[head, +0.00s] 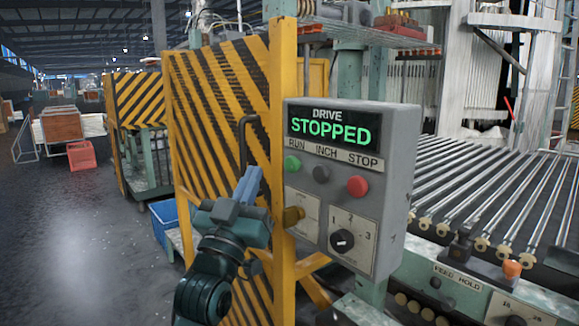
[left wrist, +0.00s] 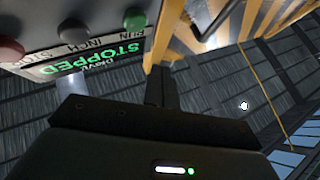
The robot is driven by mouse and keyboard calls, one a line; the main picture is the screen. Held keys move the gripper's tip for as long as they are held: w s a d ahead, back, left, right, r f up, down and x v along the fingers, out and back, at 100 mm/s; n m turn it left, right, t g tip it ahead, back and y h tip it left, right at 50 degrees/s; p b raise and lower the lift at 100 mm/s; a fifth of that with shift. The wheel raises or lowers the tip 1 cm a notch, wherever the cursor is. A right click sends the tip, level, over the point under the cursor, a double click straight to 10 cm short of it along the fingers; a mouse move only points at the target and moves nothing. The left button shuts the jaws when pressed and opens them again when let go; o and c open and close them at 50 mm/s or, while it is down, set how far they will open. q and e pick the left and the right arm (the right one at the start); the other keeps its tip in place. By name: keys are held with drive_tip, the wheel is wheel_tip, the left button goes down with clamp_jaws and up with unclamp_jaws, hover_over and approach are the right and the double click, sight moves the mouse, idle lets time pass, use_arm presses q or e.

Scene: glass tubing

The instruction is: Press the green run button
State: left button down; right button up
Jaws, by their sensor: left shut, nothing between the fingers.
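The green run button (head: 292,163) sits under the RUN label on the upper left of the grey control box (head: 402,160). The box's display (head: 330,129) reads DRIVE STOPPED in green. My left gripper (head: 250,173) is shut and empty, with its fingers pointing up, left of the box and slightly below the button's height in the picture. In the left wrist view, the green button (left wrist: 135,18) shows at the top, beyond the dark fingers (left wrist: 160,78), with a visible gap between them. My right gripper is not in view.
A dark inch button (head: 321,173) and red stop button (head: 357,186) sit right of the green one. A rotary dial (head: 342,240) is below. A yellow post (head: 283,80) and striped guard panel (head: 215,90) stand close to my gripper. Rollers (head: 470,185) lie at right.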

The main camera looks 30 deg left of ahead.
sight(293, 164)
use_arm(q)
drive_tip(key=w, duration=0.1)
drive_tip(key=w+d, duration=0.1)
drive_tip(key=w, duration=0.1)
drive_tip(key=w+d, duration=0.1)
drive_tip(key=shift+w, duration=0.15)
drive_tip(key=shift+w, duration=0.1)
idle(1.9)
drive_tip(key=shift+w+d+p, duration=0.1)
drive_tip(key=shift+w+p, duration=0.15)
drive_tip(key=shift+p, duration=0.05)
